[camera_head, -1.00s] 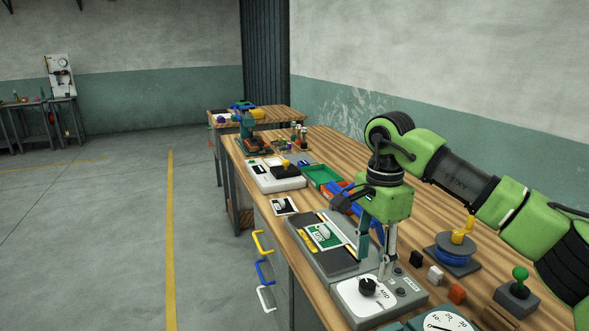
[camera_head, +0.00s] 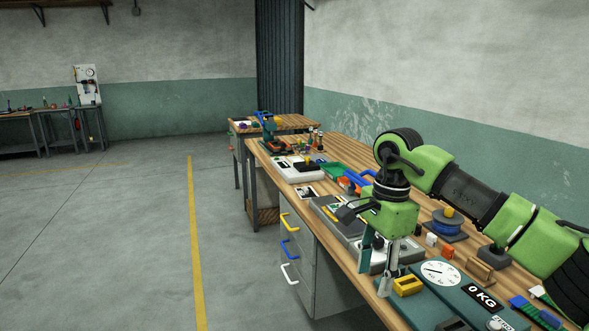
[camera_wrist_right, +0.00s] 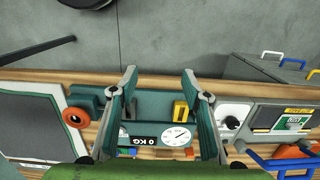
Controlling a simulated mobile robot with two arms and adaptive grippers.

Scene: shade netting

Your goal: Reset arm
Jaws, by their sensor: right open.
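My right gripper (camera_head: 377,270) hangs fingers-down from the green right arm over the near edge of the wooden workbench (camera_head: 352,151). Its two fingers are apart with nothing between them. In the right wrist view the open fingers (camera_wrist_right: 159,76) frame the bench edge, with grey floor beyond. A teal scale (camera_head: 450,291) with a round dial and a "0 KG" display lies beside the fingers. A yellow block (camera_head: 407,286) sits close to the fingertips in the head view; it also shows in the wrist view (camera_wrist_right: 180,110). My left gripper is not in view.
A grey device with a dark knob (camera_wrist_right: 236,113) is partly hidden behind the gripper in the head view. A blue spool (camera_head: 447,225), a green tray (camera_head: 338,171) and a white box (camera_head: 295,169) stand on the bench. Drawers with coloured handles (camera_head: 289,249) are below. The floor at left is clear.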

